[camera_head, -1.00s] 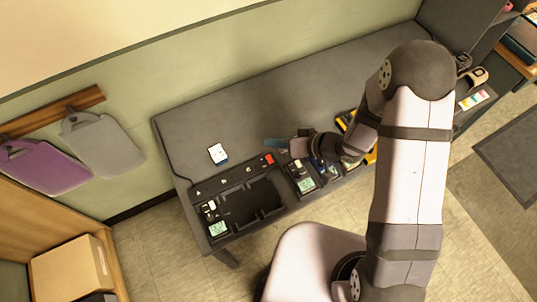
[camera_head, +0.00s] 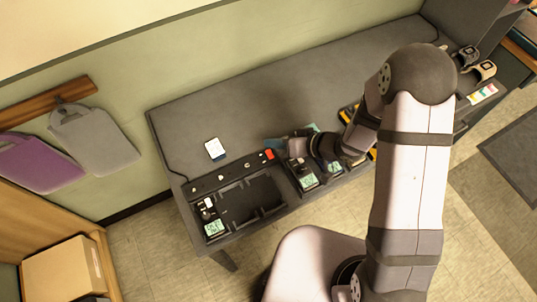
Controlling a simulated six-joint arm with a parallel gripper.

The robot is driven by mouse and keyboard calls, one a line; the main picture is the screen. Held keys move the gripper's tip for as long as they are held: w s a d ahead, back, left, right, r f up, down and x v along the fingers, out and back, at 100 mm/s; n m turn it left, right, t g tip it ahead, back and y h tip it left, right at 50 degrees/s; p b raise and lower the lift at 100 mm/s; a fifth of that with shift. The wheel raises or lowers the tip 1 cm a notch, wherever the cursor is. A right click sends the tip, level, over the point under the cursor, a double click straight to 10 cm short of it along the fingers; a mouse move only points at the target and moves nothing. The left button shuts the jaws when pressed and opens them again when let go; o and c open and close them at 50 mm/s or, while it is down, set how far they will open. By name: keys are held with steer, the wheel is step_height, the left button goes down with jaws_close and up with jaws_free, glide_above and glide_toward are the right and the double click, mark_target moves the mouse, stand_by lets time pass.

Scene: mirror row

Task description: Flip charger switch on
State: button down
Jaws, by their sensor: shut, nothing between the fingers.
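The charger (camera_head: 222,189) is a long black dock along the front edge of the grey bench, with an empty recessed bay. A small red switch (camera_head: 268,155) sits at the right end of its back strip. Whether it is on or off is too small to tell. My gripper (camera_head: 274,144) is shut and empty, reaching in from the right. Its bluish tips appear just behind the red switch. I cannot tell whether they touch it. My wrist hides part of the dock's right side.
Small devices with green screens sit at the dock's left end (camera_head: 214,228) and right of the bay (camera_head: 308,181). A white card-like device (camera_head: 215,149) lies behind the dock. Yellow-edged items are partly hidden by my arm. The bench (camera_head: 220,108) behind is mostly clear.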

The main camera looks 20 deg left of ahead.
mark_target(273, 155)
steer(key=shift+w+a+f+b, duration=0.1)
steer(key=shift+f+b, duration=0.3)
steer(key=shift+f, duration=0.45)
steer(key=shift+w+a+f+b, duration=0.1)
steer(key=shift+f+b, duration=0.25)
steer(key=shift+f, duration=0.45)
steer(key=shift+f, duration=0.2)
stand_by(0.7)
steer(key=shift+f, duration=0.25)
steer(key=shift+f, duration=0.3)
stand_by(0.7)
steer(key=shift+r, duration=0.2)
steer(key=shift+r+p, duration=0.6)
steer(key=shift+p, duration=0.1)
stand_by(0.3)
steer(key=r+p, duration=0.5)
steer(key=shift+s+d, duration=0.3)
